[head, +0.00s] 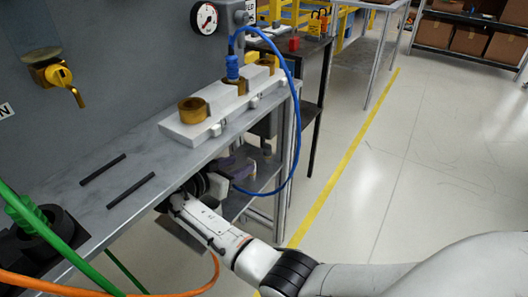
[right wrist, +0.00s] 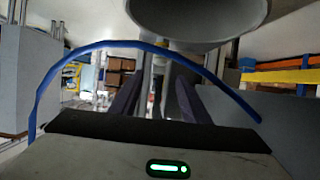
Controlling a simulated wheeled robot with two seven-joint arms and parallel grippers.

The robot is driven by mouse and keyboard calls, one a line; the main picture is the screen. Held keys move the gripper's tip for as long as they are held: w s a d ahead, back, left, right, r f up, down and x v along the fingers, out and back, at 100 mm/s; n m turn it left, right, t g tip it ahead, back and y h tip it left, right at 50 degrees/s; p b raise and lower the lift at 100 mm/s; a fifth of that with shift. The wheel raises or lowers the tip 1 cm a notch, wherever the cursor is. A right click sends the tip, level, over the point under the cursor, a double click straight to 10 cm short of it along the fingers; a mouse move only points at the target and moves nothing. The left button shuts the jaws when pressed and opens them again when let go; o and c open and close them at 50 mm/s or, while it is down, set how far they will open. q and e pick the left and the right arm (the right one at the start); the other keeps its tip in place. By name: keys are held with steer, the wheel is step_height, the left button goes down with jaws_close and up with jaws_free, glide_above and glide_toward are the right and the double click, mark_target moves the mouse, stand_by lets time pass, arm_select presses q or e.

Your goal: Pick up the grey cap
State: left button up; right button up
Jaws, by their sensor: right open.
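I cannot pick out the grey cap for certain. A large grey round form (right wrist: 198,14) fills the top of the right wrist view, very near the camera and cut off by the frame edge; I cannot tell whether it is the cap. In the head view, my right gripper (head: 236,163) is below and beside the front edge of the grey bench, partly hidden by my own arm. In the right wrist view its two dark purple fingers (right wrist: 156,98) stand apart with nothing visible between them. My left gripper is not in view.
A white block with brass rings (head: 191,106) sits on the grey bench (head: 108,195). A blue hose (head: 296,130) loops from a blue plug past the bench edge near my right gripper. Two black bars (head: 130,191) lie on the bench. Green and orange cables (head: 50,288) cross the lower left.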

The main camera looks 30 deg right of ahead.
glide_toward(267, 144)
steer(key=shift+w+d+f+b, duration=0.2)
steer(key=shift+d+f+b, duration=0.1)
steer(key=shift+d+f, duration=0.5)
steer(key=x, duration=0.1)
steer(key=b+x, duration=0.1)
steer(key=x, duration=0.1)
steer(key=r+x, duration=0.1)
steer(key=x, duration=0.1)
steer(key=shift+w+d+f, duration=0.15)
steer(key=shift+w+d, duration=0.05)
steer(key=shift+d, duration=0.15)
jaws_close()
